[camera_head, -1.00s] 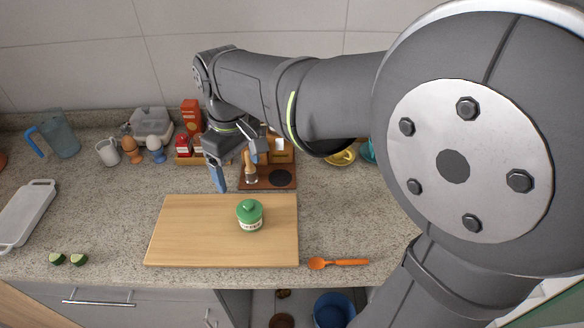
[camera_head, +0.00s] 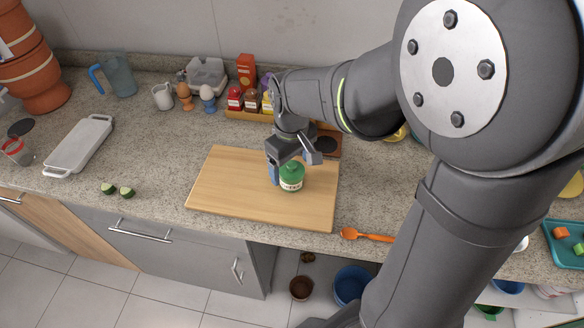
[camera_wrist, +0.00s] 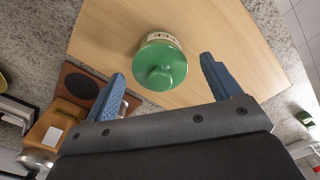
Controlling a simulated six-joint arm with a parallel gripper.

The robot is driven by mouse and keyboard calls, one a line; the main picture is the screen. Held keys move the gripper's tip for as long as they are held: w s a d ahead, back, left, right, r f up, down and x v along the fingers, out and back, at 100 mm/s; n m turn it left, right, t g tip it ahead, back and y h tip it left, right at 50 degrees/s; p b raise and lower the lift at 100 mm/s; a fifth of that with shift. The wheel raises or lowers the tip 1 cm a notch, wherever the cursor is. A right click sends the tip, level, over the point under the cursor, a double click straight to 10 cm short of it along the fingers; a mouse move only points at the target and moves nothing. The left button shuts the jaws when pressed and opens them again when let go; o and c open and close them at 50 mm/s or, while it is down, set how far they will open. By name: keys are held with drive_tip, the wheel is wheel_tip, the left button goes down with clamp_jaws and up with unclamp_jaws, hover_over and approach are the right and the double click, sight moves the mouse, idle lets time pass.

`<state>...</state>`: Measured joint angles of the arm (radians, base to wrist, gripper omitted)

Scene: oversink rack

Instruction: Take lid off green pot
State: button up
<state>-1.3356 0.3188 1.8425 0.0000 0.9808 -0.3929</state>
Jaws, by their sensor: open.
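The green pot (camera_head: 291,184) is small, with a pale label band, and stands upright on the wooden cutting board (camera_head: 230,190). Its green lid (camera_head: 293,168) with a round knob is on it. The wrist view shows the lid (camera_wrist: 160,66) from above, with the label band (camera_wrist: 160,37) beyond it. My gripper (camera_head: 294,170) is just above and behind the pot. In the wrist view my gripper (camera_wrist: 162,80) is open, its blue fingers on either side of the lid's line, apart from it. My gripper partly hides the lid in the head view.
A rack of small jars (camera_head: 250,102) and a brown board (camera_head: 328,143) stand behind the cutting board. An orange spoon (camera_head: 366,236) lies at the right, near the counter's front edge. Avocado halves (camera_head: 117,190) lie at the left. The board's left part is bare.

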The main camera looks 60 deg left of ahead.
drive_tip(key=c, duration=1.1)
drive_tip(key=shift+r, duration=0.1)
